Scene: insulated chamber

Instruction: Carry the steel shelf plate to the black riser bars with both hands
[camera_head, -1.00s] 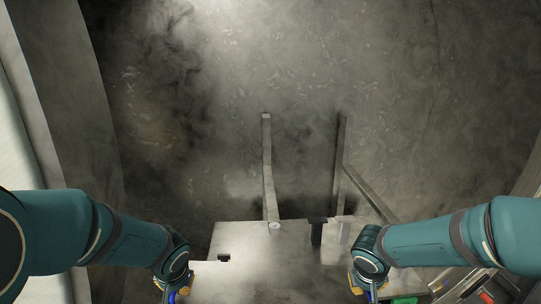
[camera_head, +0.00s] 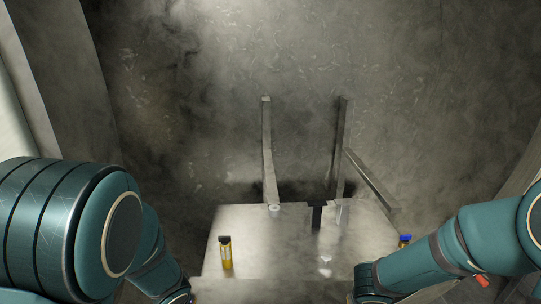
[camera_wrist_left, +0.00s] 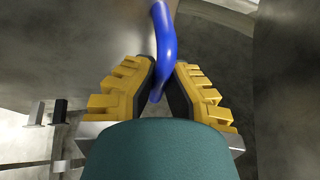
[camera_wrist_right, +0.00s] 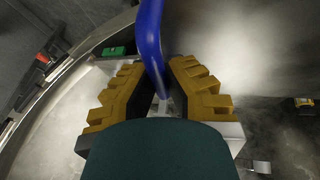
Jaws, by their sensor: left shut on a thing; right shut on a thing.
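The steel shelf plate (camera_head: 300,291) spans the bottom of the head view between my wrists. It fills the upper left of the left wrist view (camera_wrist_left: 85,35) and upper right of the right wrist view (camera_wrist_right: 240,45). My left gripper (camera_wrist_left: 165,88) is shut on a blue handle (camera_wrist_left: 163,40) and my right gripper (camera_wrist_right: 160,85) on another blue handle (camera_wrist_right: 150,35). In the head view the fingers are out of frame. A dark upright piece (camera_head: 316,216) stands near the work surface's back edge; I cannot tell whether it is a riser bar.
Metal bars (camera_head: 267,150) rise behind. A green item (camera_wrist_right: 113,50) shows in the right wrist view.

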